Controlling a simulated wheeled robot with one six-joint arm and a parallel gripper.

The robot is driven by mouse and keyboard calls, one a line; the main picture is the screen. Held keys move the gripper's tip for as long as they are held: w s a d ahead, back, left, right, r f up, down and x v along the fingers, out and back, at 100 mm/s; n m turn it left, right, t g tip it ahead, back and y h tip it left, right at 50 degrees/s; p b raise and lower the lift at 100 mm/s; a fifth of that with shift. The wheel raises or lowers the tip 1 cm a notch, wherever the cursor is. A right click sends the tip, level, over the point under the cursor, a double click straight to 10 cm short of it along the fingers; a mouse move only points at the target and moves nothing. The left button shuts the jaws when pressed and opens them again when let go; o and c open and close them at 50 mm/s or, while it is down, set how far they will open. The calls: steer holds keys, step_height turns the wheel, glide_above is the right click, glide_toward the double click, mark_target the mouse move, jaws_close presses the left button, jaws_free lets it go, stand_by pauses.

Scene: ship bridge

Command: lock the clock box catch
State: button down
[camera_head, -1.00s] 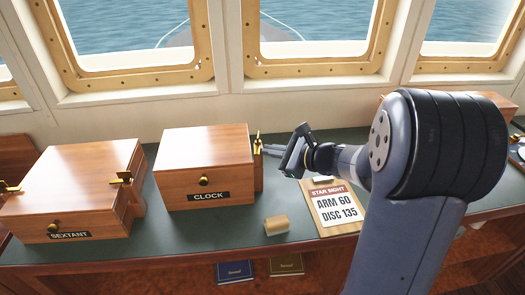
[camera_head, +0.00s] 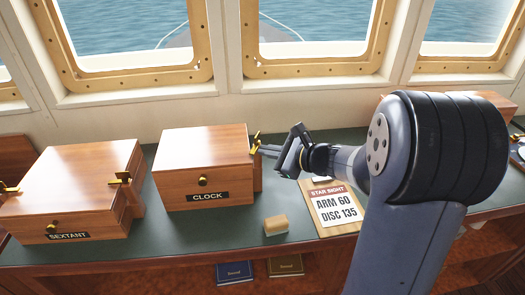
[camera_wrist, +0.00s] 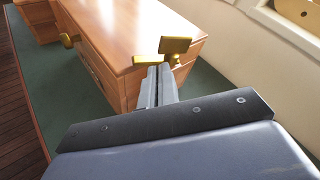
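The wooden clock box (camera_head: 205,165) stands lid-down on the green counter, with a CLOCK label and a brass knob on its front. Its brass catch (camera_head: 255,143) is on the right side. In the wrist view the catch (camera_wrist: 175,46) shows as a flat brass plate above a lower brass piece, beside the box's top edge (camera_wrist: 140,68). My gripper (camera_head: 264,150) is at the right of the box, its fingertips at the catch. In the wrist view its two grey fingers (camera_wrist: 158,72) lie together and look empty. The tips appear to touch the lower brass piece.
The sextant box (camera_head: 75,190) stands to the left, with its own brass catch (camera_head: 121,179). The window wall (camera_head: 110,115) rises behind.

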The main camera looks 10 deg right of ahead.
steer(key=shift+s+a+r+b, duration=0.15)
steer(key=shift+a+r+b, duration=0.2)
steer(key=shift+a, duration=0.45)
stand_by(0.9)
steer(key=shift+a+f, duration=0.2)
steer(key=shift+a, duration=0.4)
steer(key=d, duration=0.5)
steer(key=shift+w+d+f, duration=0.1)
steer(key=shift+w+f, duration=0.1)
steer(key=shift+f, duration=0.2)
